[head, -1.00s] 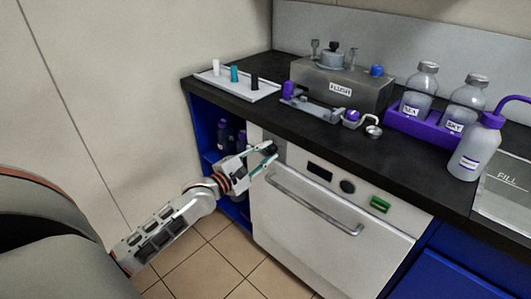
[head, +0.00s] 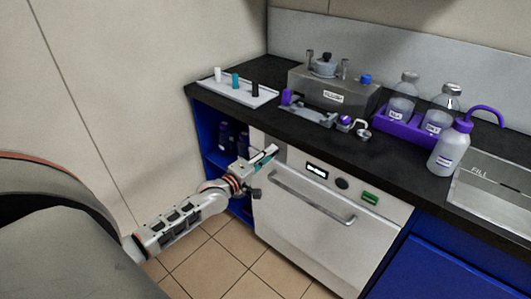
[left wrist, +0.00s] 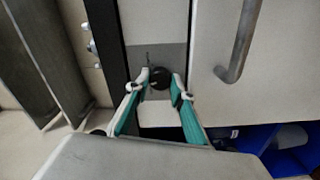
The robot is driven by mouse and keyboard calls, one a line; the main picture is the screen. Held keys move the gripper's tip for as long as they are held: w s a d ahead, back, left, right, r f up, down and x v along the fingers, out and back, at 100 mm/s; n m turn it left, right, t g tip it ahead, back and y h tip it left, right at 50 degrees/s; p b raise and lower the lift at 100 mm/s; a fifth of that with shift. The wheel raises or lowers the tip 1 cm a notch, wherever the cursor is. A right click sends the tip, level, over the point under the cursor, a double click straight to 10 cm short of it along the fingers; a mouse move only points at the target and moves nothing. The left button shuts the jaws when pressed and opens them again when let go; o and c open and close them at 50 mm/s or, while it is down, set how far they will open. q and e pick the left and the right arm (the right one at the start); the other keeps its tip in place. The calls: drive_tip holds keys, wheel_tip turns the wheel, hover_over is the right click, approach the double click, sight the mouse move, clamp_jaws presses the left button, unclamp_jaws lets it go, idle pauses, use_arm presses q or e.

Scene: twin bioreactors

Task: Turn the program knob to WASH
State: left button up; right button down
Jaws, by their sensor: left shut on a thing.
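The program knob (left wrist: 159,77) is a small dark round knob on a grey plate (left wrist: 176,55) of the white machine's front, seen in the left wrist view. My left gripper (left wrist: 160,83) has its two teal-lined fingers on either side of the knob and is shut on it. In the head view my left gripper (head: 264,158) is at the upper left corner of the white machine (head: 310,225) and hides the knob. The marks around the knob are too small to read. My right gripper is not in view.
The machine's panel has a lit display (head: 317,171), a dark round part (head: 342,183) and a green part (head: 370,197). A bar handle (head: 312,205) crosses its door below. The black counter above holds a tray (head: 262,97), a purple bottle rack (head: 385,129) and a wash bottle (head: 449,150).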

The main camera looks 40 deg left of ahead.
use_arm(q)
drive_tip(key=shift+m+p, duration=2.45)
drive_tip(key=shift+m, duration=4.55)
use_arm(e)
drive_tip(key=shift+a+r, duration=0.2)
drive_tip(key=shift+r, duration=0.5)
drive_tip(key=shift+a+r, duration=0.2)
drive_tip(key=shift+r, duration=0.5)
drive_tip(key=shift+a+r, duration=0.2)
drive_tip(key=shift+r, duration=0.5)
use_arm(q)
drive_tip(key=shift+m, duration=0.3)
drive_tip(key=o, duration=1.1)
drive_tip(key=shift+s, duration=0.1)
